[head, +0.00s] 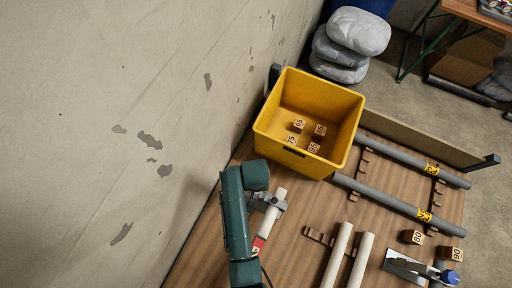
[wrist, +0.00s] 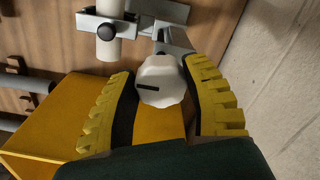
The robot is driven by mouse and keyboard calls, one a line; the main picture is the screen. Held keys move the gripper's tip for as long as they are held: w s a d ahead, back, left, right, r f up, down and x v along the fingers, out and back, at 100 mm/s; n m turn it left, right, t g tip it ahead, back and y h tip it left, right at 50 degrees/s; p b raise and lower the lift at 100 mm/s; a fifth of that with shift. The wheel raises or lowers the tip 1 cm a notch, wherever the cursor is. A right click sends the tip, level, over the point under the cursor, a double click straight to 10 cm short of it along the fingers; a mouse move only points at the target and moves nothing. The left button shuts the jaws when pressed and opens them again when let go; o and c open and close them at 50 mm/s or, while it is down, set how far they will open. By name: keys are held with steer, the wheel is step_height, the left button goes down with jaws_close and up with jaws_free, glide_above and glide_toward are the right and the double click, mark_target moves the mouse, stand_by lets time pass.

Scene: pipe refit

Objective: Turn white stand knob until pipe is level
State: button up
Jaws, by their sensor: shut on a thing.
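The white stand knob (wrist: 162,80) has a scalloped rim and a dark slot mark on its face. My gripper (wrist: 159,68) is shut on it, with a yellow ribbed finger on each side. The grey stand (wrist: 172,36) carries a clamp with a black screw around the white pipe (wrist: 108,48). In the head view the pipe (head: 272,212) is partly behind my green arm and has a red-and-white patch near its lower visible part. The knob and my fingertips are hidden there. I cannot tell whether the pipe is level.
A yellow bin (head: 338,160) with several numbered blocks stands just beyond the stand, close to my gripper. The wall (head: 150,100) is close on the left. Two loose pale pipes (head: 338,255), grey pipes (head: 395,200) and two numbered blocks (head: 412,237) lie on the wooden top.

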steer(key=shift+s+n, duration=0.1)
steer(key=shift+n, duration=0.2)
steer(key=n+p, duration=0.2)
steer(key=shift+r+n, duration=0.1)
steer(key=shift+n, duration=0.3)
steer(key=n+p, duration=0.2)
steer(key=n, duration=0.3)
steer(key=shift+d+p, duration=0.1)
steer(key=shift+p, duration=0.3)
steer(key=n+p, duration=0.1)
steer(key=n, duration=0.4)
steer(key=shift+n, duration=0.4)
steer(key=n+p, duration=0.1)
steer(key=n, duration=0.3)
steer(key=shift+w, duration=0.2)
steer(key=n, duration=0.5)
steer(key=shift+f, duration=0.2)
steer(key=n, duration=0.3)
steer(key=shift+w+n, duration=0.1)
steer(key=shift+n, duration=0.2)
steer(key=shift+n+p, duration=0.3)
steer(key=shift+n, duration=2.4)
